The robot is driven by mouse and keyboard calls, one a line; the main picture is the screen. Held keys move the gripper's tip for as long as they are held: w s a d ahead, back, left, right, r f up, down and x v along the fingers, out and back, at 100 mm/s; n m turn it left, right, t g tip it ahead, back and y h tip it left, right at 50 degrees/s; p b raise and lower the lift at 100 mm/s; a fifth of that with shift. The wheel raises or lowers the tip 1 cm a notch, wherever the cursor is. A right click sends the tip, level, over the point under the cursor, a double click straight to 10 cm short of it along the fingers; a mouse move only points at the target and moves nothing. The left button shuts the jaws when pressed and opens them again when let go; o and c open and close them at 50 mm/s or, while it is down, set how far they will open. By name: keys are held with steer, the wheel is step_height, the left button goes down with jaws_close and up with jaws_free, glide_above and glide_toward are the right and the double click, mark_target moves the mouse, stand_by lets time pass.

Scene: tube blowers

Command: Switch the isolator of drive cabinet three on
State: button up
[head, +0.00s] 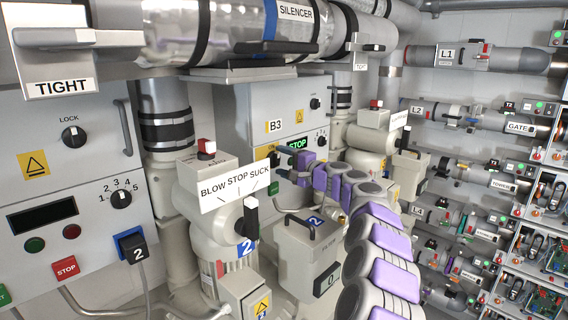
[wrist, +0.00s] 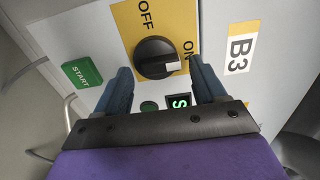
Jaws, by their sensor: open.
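Drive cabinet three (head: 258,108) is the grey box labelled B3 in the head view; its B3 label (wrist: 239,48) also shows in the wrist view. The isolator (wrist: 153,57) is a black rotary knob on a yellow plate marked OFF and ON. Its white mark lies on the right side, towards ON. My gripper (wrist: 159,66) is open in front of the cabinet, one finger on each side of the knob. A gap shows on both sides. In the head view my gripper (head: 282,163) partly hides the yellow plate.
A green START button (wrist: 82,72) sits left of the knob. A lit green display (wrist: 180,102) is partly hidden; in the head view it reads STOP (head: 297,144). The blower unit with the BLOW STOP SUCK sign (head: 235,190) stands in front, left of my arm.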

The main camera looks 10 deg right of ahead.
steer(key=b+v, duration=0.3)
steer(key=v, duration=1.4)
steer(key=shift+d, duration=0.2)
steer(key=shift+a+f, duration=0.1)
steer(key=shift+f, duration=0.05)
